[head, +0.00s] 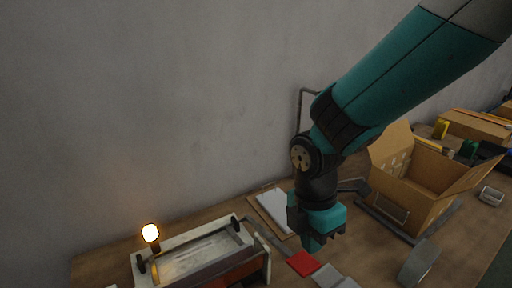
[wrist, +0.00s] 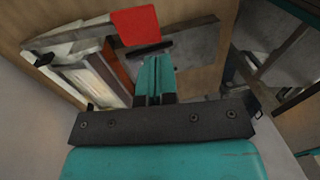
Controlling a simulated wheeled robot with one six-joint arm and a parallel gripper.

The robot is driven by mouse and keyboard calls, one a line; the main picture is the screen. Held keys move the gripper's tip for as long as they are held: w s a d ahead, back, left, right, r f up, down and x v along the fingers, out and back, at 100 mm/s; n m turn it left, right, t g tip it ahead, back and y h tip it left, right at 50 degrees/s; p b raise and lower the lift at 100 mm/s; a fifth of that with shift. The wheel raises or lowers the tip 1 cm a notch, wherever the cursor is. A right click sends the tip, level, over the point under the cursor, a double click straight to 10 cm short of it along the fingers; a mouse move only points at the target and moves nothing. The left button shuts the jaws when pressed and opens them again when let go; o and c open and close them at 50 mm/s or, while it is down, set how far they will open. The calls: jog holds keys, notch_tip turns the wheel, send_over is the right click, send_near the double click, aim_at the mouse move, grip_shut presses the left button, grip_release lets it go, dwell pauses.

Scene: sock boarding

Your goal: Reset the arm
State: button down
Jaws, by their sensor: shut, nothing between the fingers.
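My gripper (head: 318,238) hangs from my teal arm over the wooden table, pointing down. Its fingers also show in the wrist view (wrist: 155,75), pressed together and empty. A red flat piece (head: 303,263) lies on the table just below and left of the gripper. In the wrist view the red piece (wrist: 136,26) is beyond the fingertips. I cannot tell the exact height of the fingertips above the table.
A metal-framed device (head: 200,258) with a lit lamp (head: 151,233) stands at the left. A clipboard (head: 270,211) lies behind the gripper by the wall. An open cardboard box (head: 405,196) stands at the right, with a grey object (head: 418,262) in front. Grey pieces (head: 331,277) lie at the front.

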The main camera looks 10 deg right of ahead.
jog(key=s+r+m+t+y, duration=0.1)
jog(key=s+r+m+y, duration=0.3)
jog(key=s+r+m, duration=0.6)
jog(key=shift+s+a+r+m+t+y, duration=0.15)
jog(key=shift+a+r+m+t+y, duration=0.2)
jog(key=shift+r+m, duration=1.55)
jog(key=shift+d+f+m, duration=0.1)
jog(key=shift+f+m, duration=0.6)
jog(key=shift+f, duration=0.05)
